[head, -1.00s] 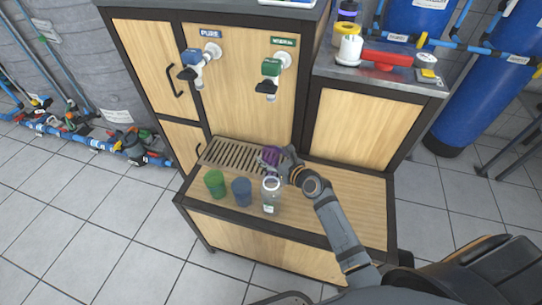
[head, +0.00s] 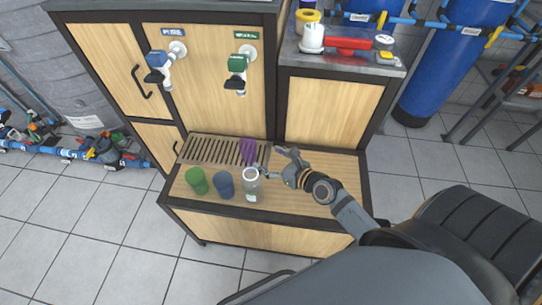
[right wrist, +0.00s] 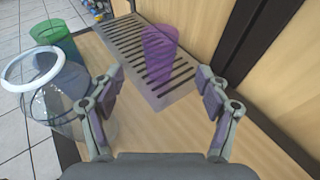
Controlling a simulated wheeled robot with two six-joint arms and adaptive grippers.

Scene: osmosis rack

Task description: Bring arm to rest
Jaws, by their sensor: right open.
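My right gripper (head: 272,162) is open and empty above the wooden counter (head: 310,190), to the right of a purple cup (head: 248,150). In the right wrist view the gripper (right wrist: 160,95) has its fingers spread apart, and the purple cup (right wrist: 159,50) stands upright beyond them on the slotted drain grate (right wrist: 125,40), apart from the fingers. A clear bottle (head: 251,185) with a white rim stands just left of the gripper. My left gripper is not in view.
A green cup (head: 197,181) and a blue cup (head: 224,185) stand left of the bottle. A blue tap (head: 157,62) and a green tap (head: 237,68) hang above the grate. The counter's right part is clear. A red tool (head: 347,43) lies on the side shelf.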

